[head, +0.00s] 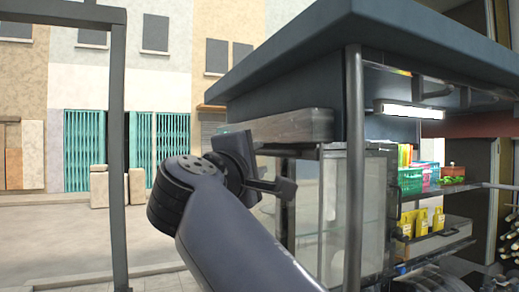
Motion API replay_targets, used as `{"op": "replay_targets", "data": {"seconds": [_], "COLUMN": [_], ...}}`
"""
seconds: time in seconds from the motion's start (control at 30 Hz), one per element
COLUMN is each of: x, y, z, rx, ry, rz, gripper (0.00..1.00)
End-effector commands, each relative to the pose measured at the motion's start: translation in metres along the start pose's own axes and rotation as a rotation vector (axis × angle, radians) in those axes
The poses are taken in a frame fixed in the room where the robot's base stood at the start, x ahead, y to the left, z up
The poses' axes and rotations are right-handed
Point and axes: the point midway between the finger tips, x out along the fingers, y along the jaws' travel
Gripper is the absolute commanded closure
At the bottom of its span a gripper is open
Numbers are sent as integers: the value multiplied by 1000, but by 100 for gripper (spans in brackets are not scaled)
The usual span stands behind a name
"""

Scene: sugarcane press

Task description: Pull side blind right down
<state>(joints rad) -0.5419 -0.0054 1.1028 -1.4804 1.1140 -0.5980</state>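The stall's roof (400,40) fills the upper right. Under its left edge hangs a dark blue-grey panel (290,95), which looks like the side blind. A pale, translucent long bundle (295,126) lies along its lower edge, above a glass case; I cannot tell whether it is part of the blind. My gripper (287,188) is in front of the stall's left side, below the bundle and apart from the panel in the picture. Its fingers are small and dark, seen side-on, so their opening is unclear. My arm hides part of the case's left side.
A dark upright post (354,170) stands at the stall's near corner. Right of it are shelves with a green basket (410,180) and yellow packs (420,222), under a lit lamp (412,111). A dark frame post (117,150) stands at left. Open paving (60,235) lies beyond.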

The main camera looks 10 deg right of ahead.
Motion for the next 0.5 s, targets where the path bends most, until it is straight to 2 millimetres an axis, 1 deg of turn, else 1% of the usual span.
{"op": "replay_targets", "data": {"seconds": [0.03, 0.23, 0.4, 0.5], "x": [10, 37, 50, 53], "y": [2, 2, 1, 0], "z": [1, 0, 0, 0], "rx": [-2, -3, 0, 0], "ry": [-5, -3, -1, 1], "rz": [-1, -1, -1, 0], "gripper": [67, 67, 67, 67]}}
